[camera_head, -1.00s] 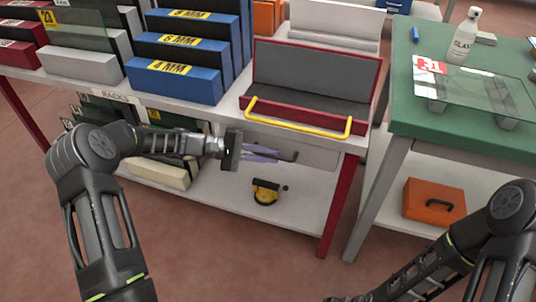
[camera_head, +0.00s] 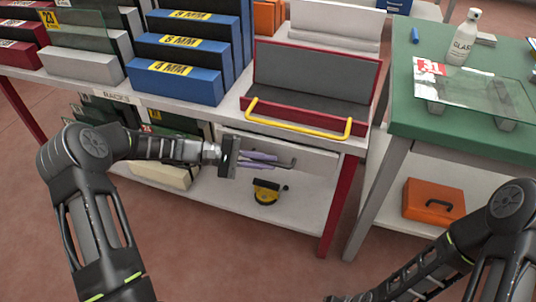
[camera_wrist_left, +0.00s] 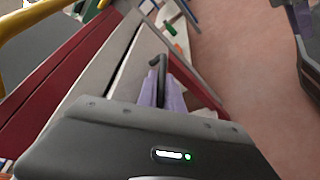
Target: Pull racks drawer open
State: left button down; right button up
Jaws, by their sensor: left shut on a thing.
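The racks drawer (camera_head: 318,159) is a pale front under the bench top, below the red rack with the yellow bar. It stands out slightly from the bench. Its dark bar handle (camera_head: 291,163) runs along the front, and its bent end (camera_wrist_left: 157,66) shows in the left wrist view. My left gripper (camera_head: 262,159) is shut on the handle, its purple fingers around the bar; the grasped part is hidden. Part of what looks like my right gripper (camera_wrist_left: 300,18) shows at the top right of the left wrist view; its jaws cannot be made out.
The red rack (camera_head: 315,78) with its yellow bar (camera_head: 300,122) sits above the drawer. A yellow and black tool (camera_head: 266,191) lies on the lower shelf. A green-topped table (camera_head: 405,110) with a glass sheet stands to the right. Floor in front is clear.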

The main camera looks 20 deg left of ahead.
pick_arm(q)
jog(key=s+a+p, duration=0.1)
jog(key=s+p, duration=0.4)
jog(key=s, duration=1.4)
jog(key=shift+a, duration=0.15)
jog(key=c, duration=1.8)
grip_release()
jog(key=shift+o, duration=0.2)
jog(key=v, duration=0.7)
jog(key=shift+s+a+p, duration=0.2)
jog(key=shift+a+p, duration=0.15)
jog(key=shift+p, duration=0.1)
jog(key=shift+r, duration=0.1)
